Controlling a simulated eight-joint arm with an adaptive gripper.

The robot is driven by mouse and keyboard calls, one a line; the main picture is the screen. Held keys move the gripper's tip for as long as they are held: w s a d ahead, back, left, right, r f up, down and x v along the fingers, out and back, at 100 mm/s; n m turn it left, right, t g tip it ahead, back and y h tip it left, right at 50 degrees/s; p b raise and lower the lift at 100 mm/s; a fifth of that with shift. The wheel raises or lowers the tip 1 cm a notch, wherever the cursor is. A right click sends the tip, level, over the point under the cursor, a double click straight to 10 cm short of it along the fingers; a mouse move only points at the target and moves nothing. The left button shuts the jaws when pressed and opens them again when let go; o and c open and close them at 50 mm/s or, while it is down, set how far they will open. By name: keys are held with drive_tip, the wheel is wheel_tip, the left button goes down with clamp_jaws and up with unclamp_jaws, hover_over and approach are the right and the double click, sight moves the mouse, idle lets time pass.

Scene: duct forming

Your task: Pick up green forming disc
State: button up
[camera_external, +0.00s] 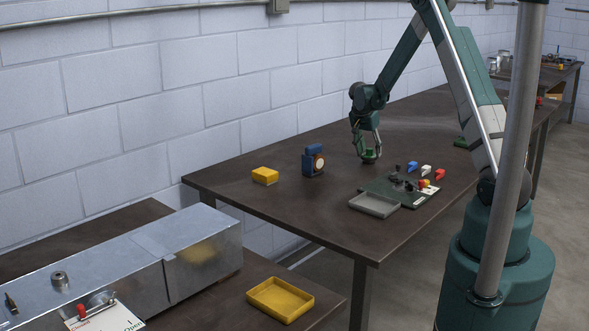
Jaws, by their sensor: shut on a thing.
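My gripper (367,151) is low over the far part of the dark table, pointing down, to the right of the blue device. It is shut on a small green thing at its fingertips, which looks like the green forming disc (370,158). The disc and the fingers are both green and small here, so their edges are hard to tell apart. I cannot tell whether the disc still touches the table.
A blue device (313,161) and a yellow block (265,176) stand left of my gripper. A grey tray (374,205) and a dark green mat (382,188) with small coloured parts lie in front. A metal duct (190,255) and a yellow tray (280,299) are on the nearer table.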

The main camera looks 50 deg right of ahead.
sight(370, 149)
drive_tip(key=shift+r, duration=0.1)
drive_tip(key=shift+r, duration=4.95)
